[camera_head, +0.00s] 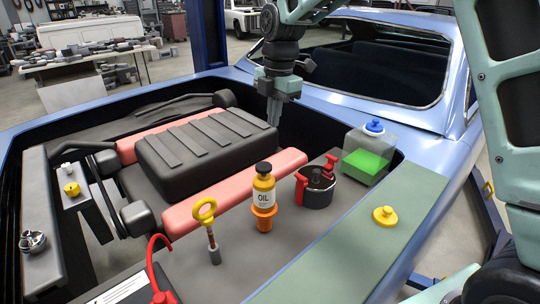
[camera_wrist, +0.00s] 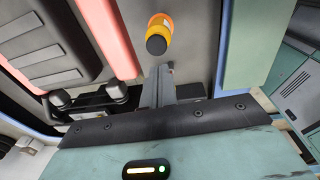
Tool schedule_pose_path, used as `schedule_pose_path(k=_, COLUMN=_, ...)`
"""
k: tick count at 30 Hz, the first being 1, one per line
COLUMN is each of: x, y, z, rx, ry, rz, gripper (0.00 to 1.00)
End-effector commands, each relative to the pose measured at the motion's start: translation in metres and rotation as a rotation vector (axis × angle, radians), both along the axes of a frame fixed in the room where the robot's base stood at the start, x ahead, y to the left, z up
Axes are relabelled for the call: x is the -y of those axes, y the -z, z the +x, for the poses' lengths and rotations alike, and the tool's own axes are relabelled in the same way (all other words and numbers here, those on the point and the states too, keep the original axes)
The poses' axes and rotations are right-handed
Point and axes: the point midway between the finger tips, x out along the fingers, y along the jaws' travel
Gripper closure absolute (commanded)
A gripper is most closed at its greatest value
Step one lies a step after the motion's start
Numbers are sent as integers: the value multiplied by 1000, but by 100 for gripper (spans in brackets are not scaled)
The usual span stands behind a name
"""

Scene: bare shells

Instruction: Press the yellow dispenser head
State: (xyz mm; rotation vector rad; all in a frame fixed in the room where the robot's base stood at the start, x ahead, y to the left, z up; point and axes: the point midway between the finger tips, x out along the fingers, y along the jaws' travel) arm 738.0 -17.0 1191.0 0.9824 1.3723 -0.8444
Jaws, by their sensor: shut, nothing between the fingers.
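No part is plainly marked as a dispenser head. A yellow round cap with a small knob (camera_head: 384,215) lies on the green fender strip at the right. Another small yellow cap (camera_head: 72,188) sits at the left of the engine bay. A yellow OIL bottle (camera_head: 263,190) with a black cap stands upright in an orange base at the middle; it also shows in the wrist view (camera_wrist: 160,22). My gripper (camera_head: 273,122) is shut and empty, pointing down above the far side of the engine, behind the bottle in the head view. Its fingers also show in the wrist view (camera_wrist: 163,70).
A dipstick with a yellow ring (camera_head: 205,212), a black pot with red clamps (camera_head: 317,188) and a clear tank of green fluid (camera_head: 365,158) stand around the bottle. The ribbed engine cover (camera_head: 200,145) lies between red bars. A red hose (camera_head: 152,255) rises at the front.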

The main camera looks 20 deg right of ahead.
Motion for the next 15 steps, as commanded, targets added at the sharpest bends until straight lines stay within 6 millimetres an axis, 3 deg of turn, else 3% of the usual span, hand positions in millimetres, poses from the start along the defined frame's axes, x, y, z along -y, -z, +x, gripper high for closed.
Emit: schedule_pose_path(k=15, x=-7, y=97, z=3, rx=-6, ry=1, rz=-1, gripper=100)
